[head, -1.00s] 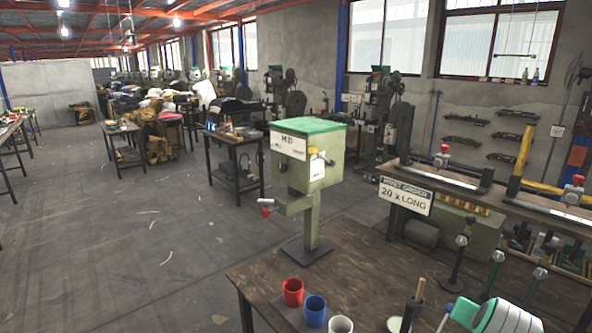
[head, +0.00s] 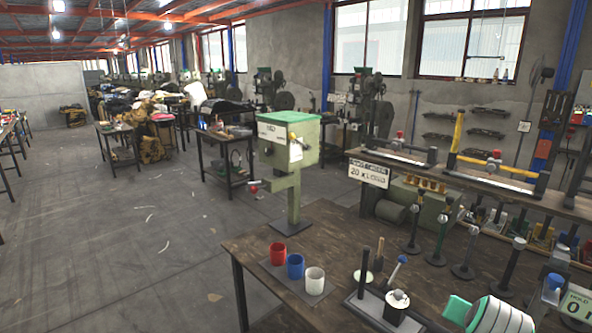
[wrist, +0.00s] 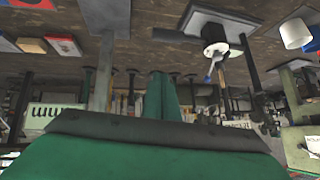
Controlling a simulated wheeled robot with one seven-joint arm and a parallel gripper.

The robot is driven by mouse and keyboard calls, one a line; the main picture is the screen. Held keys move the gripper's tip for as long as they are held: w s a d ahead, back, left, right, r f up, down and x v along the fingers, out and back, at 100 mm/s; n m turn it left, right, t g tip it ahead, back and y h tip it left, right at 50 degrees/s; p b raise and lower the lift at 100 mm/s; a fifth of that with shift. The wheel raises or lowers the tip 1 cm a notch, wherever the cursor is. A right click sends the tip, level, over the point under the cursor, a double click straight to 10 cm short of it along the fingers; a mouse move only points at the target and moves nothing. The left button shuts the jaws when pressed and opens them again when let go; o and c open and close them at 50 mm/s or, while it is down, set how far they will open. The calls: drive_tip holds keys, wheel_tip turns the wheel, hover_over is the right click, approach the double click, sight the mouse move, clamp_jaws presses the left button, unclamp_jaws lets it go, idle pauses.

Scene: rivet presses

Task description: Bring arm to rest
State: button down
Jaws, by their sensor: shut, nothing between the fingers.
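The front of my arm (head: 495,316) shows at the lower right of the head view, white and striped with a green end, over the near right part of the wooden bench. My gripper shows in the wrist view (wrist: 162,78) as two green fingers side by side, shut and empty. The wrist picture looks upside down, with the bench top along its upper edge. The fingers touch nothing that I can make out.
The bench (head: 345,235) holds a green press (head: 288,145), red, blue and white cups (head: 295,266), a black stand with a blue-tipped lever (head: 395,300), and several dark posts (head: 413,230). A rack with a rivet sign (head: 369,170) stands behind. Open floor (head: 110,240) lies left.

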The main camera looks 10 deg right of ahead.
drive_tip(key=a+f+n+t, duration=0.1)
drive_tip(key=a+f+n, duration=0.1)
drive_tip(key=a+f, duration=0.75)
drive_tip(key=a+f+n+t, duration=0.15)
drive_tip(key=a+f, duration=0.45)
drive_tip(key=f, duration=0.6)
drive_tip(key=s+a+f+n+t, duration=0.1)
drive_tip(key=s+a+f, duration=0.15)
drive_tip(key=a, duration=0.25)
drive_tip(key=s+a+f+n+t+y, duration=0.1)
drive_tip(key=s+a+f+n, duration=0.1)
drive_tip(key=s+a, duration=0.3)
drive_tip(key=s+a+f+n+t, duration=0.1)
drive_tip(key=s+a+f, duration=0.15)
drive_tip(key=a, duration=0.35)
drive_tip(key=s+a+r+n+t+y, duration=0.1)
drive_tip(key=s+a+r+y, duration=0.1)
drive_tip(key=s+a+r, duration=0.2)
drive_tip(key=s+a+r+n+t+y, duration=0.2)
drive_tip(key=s+a+r+y, duration=0.1)
drive_tip(key=s+a, duration=0.8)
drive_tip(key=v, duration=0.5)
drive_tip(key=shift+s+a, duration=0.15)
drive_tip(key=shift+a, duration=0.15)
drive_tip(key=shift+f, duration=0.15)
